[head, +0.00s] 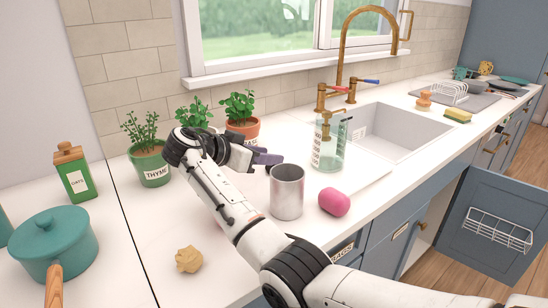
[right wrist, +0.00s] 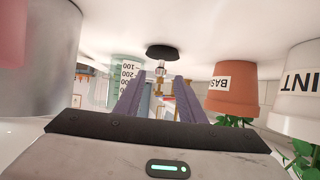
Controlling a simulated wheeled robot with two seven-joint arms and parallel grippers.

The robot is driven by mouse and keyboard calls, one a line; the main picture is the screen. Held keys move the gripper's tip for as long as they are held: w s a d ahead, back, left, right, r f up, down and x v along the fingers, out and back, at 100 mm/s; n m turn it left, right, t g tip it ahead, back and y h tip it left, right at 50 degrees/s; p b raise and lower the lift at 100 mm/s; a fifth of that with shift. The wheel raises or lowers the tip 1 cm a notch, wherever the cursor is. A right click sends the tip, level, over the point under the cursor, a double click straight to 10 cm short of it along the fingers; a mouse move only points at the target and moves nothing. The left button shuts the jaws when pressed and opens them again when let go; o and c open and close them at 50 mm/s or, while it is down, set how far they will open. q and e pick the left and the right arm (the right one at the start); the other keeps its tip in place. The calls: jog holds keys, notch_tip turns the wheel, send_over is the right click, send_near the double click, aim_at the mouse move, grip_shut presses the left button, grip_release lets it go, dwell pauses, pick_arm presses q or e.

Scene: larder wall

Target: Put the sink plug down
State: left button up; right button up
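The sink plug (right wrist: 162,52) shows in the right wrist view, which is upside down. It is a black disc with a metal knob, its disc against the white worktop and its knob towards my fingers. My right gripper (right wrist: 160,80) is open, its two fingertips apart with the knob just beyond and between them, not clamped. I cannot tell whether the disc fully rests on the worktop. In the head view my right gripper (head: 268,158) is low over the worktop behind the steel cup (head: 287,194); the plug cannot be made out there. My left gripper is not in view.
A measuring jug (head: 326,152) stands right of the gripper, before the sink (head: 385,130). Potted herbs, including basil (head: 243,128) and thyme (head: 150,165), stand behind and left. A pink object (head: 334,202) lies right of the cup. The front-left worktop has free room around a small tan lump (head: 189,259).

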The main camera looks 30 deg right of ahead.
jog(key=v, duration=0.8)
jog(key=shift+s+a+b, duration=0.1)
jog(key=shift+b, duration=0.2)
jog(key=shift+r, duration=0.1)
